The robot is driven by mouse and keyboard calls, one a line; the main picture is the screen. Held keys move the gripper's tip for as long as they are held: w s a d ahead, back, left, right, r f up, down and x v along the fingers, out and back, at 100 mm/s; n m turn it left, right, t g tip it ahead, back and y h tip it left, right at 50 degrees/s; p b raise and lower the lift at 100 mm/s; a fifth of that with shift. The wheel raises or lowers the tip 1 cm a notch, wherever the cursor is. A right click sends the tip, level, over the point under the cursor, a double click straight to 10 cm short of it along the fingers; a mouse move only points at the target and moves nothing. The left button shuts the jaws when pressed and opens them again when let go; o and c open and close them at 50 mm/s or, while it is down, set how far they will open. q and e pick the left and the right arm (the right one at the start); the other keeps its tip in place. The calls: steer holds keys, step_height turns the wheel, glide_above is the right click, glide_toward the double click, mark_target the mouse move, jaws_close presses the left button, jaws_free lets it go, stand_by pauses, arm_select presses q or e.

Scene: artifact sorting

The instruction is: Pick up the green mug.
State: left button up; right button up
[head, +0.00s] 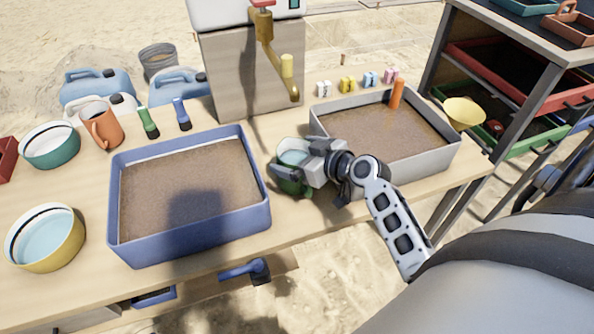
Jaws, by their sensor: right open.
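The green mug (290,184) stands on the wooden table between the blue tray and the grey tray. Its inside looks pale blue, and part of it is hidden by my right gripper. My right gripper (283,165) is open at the mug, with one finger across its near left side and the other by its far upper side. I cannot tell whether the fingers touch it. My left gripper is not in view.
A blue tray of sand (262,214) lies left of the mug, and a grey tray of sand (447,158) lies right. An orange mug (104,131), a green bowl (52,152) and a yellow bowl (50,250) stand at left.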

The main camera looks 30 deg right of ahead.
steer(key=c, duration=1.3)
steer(key=shift+r, duration=0.1)
